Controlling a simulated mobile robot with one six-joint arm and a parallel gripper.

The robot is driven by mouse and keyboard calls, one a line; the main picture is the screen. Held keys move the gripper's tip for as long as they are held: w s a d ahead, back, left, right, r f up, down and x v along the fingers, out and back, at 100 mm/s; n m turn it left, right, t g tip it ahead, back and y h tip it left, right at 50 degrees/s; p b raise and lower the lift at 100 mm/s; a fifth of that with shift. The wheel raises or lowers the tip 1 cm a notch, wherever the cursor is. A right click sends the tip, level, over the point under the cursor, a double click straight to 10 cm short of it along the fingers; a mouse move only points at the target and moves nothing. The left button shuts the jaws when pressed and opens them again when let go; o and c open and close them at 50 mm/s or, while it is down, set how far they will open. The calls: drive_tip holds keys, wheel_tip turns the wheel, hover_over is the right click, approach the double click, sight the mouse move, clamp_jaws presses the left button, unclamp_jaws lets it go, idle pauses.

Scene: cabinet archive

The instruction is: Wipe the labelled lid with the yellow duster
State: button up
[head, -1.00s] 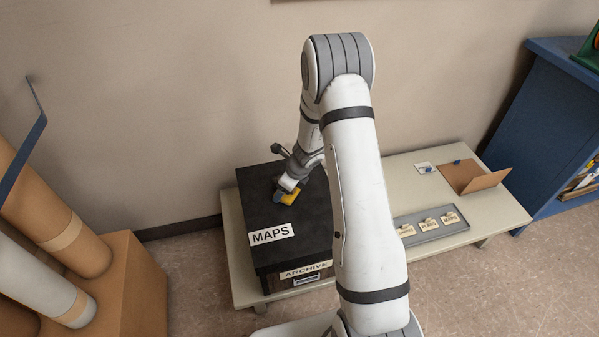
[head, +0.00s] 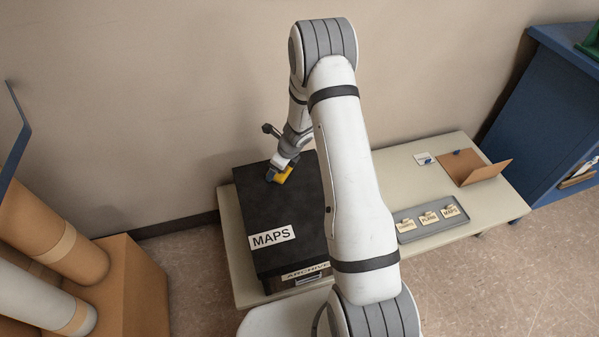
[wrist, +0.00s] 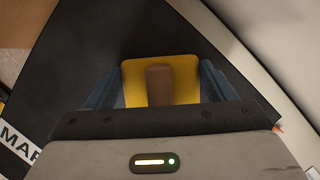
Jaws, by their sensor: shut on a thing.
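The black lid (head: 252,205) bears a white MAPS label (head: 271,237) near its front edge and tops a box with an ARCHIVE label (head: 305,271). My gripper (head: 277,174) is over the back part of the lid, shut on the yellow duster (head: 284,174). In the wrist view the duster (wrist: 134,82) is a yellow pad with a brown grip between my blue fingers (wrist: 160,88). The duster is at the lid's surface; I cannot tell whether it touches. The lid (wrist: 95,50) fills much of the wrist view, with part of the label (wrist: 20,145) at lower left.
The box stands on a pale low table (head: 380,180). To the right are a grey tray (head: 432,232) with several labelled cards and an open brown folder (head: 470,165). A blue cabinet (head: 545,110) is at far right, cardboard tubes (head: 55,235) at left.

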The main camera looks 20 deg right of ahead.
wheel_tip(320, 180, up, 4)
drive_tip(key=shift+f+p, duration=0.15)
drive_tip(key=shift+p, duration=1.05)
drive_tip(key=shift+w+r+p, duration=0.15)
drive_tip(key=shift+r+p, duration=0.4)
drive_tip(key=shift+p, duration=0.1)
drive_tip(key=shift+r+p, duration=1.5)
drive_tip(key=shift+r, duration=0.2)
